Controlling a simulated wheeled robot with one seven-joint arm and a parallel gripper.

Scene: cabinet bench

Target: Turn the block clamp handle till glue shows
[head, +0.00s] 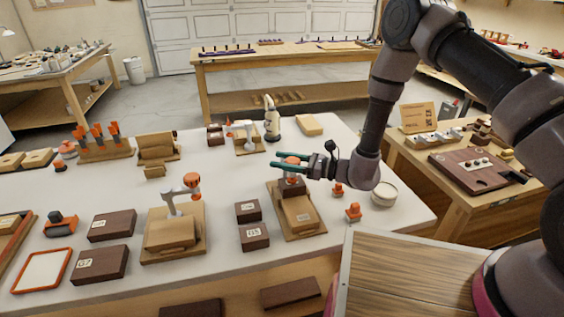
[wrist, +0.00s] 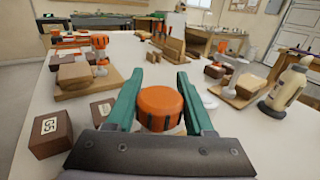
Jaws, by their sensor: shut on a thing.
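My gripper (head: 275,161) is shut on the round orange clamp handle (head: 292,160), its teal fingers on either side of it. In the wrist view my gripper (wrist: 159,75) has the orange handle (wrist: 160,108) between its fingers. Below the handle in the head view, a dark brown block (head: 291,186) and a tan block (head: 299,214) sit on a wooden base board (head: 312,232). The clamp's stem is mostly hidden by my gripper. I cannot make out any glue at the blocks' joint.
A similar clamp with an orange handle (head: 192,181) stands to the left. Dark labelled blocks (head: 254,236) lie between the two clamps. Small orange pieces (head: 353,212) and a round white container (head: 384,194) stand to the right. A pale bottle (head: 271,120) stands behind.

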